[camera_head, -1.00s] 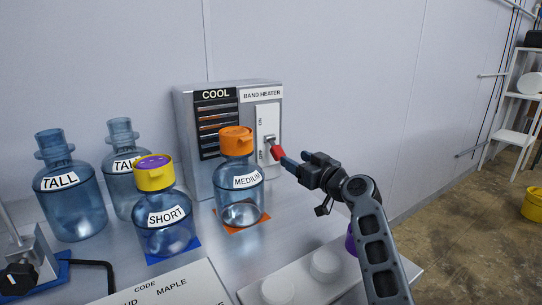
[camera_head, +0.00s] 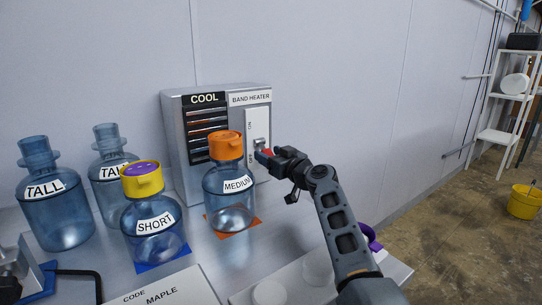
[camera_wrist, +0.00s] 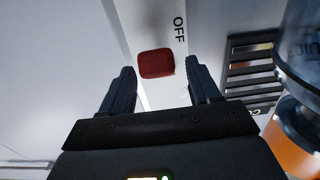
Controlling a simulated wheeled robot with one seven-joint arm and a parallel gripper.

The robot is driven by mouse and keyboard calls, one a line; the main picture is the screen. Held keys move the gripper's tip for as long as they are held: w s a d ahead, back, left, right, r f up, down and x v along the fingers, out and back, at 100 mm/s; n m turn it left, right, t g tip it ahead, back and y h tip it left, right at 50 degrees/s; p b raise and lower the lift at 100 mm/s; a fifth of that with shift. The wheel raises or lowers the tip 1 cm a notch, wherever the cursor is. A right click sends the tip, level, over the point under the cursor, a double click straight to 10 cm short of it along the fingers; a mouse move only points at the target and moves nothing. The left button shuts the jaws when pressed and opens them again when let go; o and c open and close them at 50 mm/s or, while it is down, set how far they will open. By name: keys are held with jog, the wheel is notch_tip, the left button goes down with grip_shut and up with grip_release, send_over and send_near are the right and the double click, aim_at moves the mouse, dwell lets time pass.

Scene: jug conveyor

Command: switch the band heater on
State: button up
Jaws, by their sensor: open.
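The band heater (camera_head: 178,135) is a grey box against the wall with a black COOL sign and a white switch plate (camera_head: 251,124) marked ON above and OFF below. Its switch lever has a red tip (camera_head: 268,153), low on the plate at the OFF end and partly hidden by my gripper. My gripper (camera_head: 262,157) is open at the lever. In the wrist view, the red tip (camera_wrist: 156,63) shows between the two fingers of my gripper (camera_wrist: 160,82), with a gap on each side and OFF printed beside it.
The orange-capped MEDIUM jug (camera_head: 230,205) stands just left of my gripper, in front of the heater. The yellow-capped SHORT jug (camera_head: 152,235) and two TALL jugs (camera_head: 57,215) stand farther left. The wall right of the heater is clear.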

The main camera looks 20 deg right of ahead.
jog(key=shift+c, duration=0.2)
grip_shut()
dwell(0.3)
